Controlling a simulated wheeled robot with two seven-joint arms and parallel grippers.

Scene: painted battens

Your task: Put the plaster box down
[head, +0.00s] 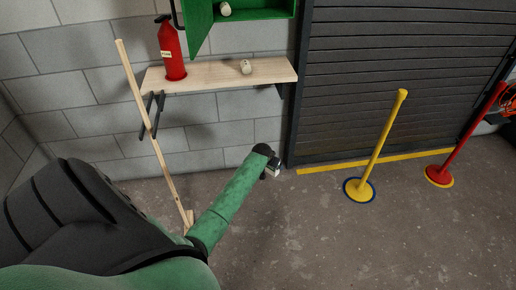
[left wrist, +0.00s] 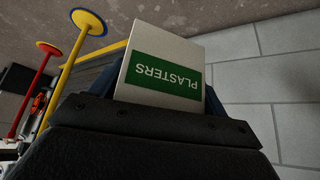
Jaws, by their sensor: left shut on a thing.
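The plaster box (left wrist: 205,62) is white with a green label reading PLASTERS, upside down in the left wrist view. My left gripper (head: 271,164) is shut on it, and the dark jaws hide its lower end. In the head view only a small pale part of the box (head: 275,171) shows past the gripper. The gripper holds it in the air, in front of the block wall and lower in the picture than the wooden shelf (head: 210,75). My right gripper is not in view.
A red fire extinguisher (head: 172,52) and a pale roll (head: 246,67) stand on the shelf. A green cabinet (head: 262,14) hangs open above, with another roll (head: 225,9). A wooden batten (head: 148,122) leans at the shelf's left. Yellow (head: 380,145) and red (head: 467,133) posts stand right.

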